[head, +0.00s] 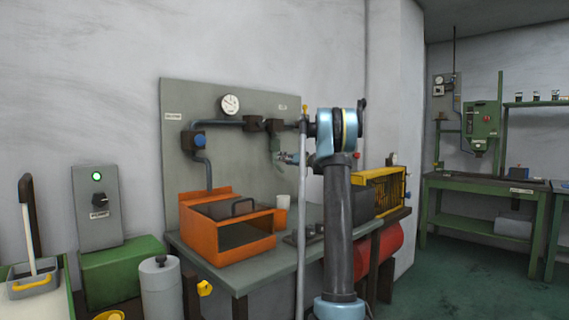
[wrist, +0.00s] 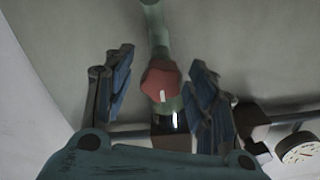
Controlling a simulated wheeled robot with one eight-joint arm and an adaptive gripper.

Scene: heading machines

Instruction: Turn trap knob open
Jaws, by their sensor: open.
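A red knob (wrist: 160,78) with a white mark sits on a green pipe (wrist: 156,28) in the wrist view. My gripper (wrist: 162,58) is open, with one blue-padded finger on each side of the knob and a visible gap to both. In the head view my gripper (head: 289,158) is close to the grey panel (head: 240,175), beside the green pipe. The red knob cannot be made out there. I cannot tell how far the fingertips are from the knob in depth.
A pressure gauge (head: 230,105), dark pipes and a blue knob (head: 199,140) are on the panel. An orange box (head: 228,245) and a white cup (head: 283,201) stand on the bench below. A yellow cage (head: 380,190) is to the right. Green floor is clear at far right.

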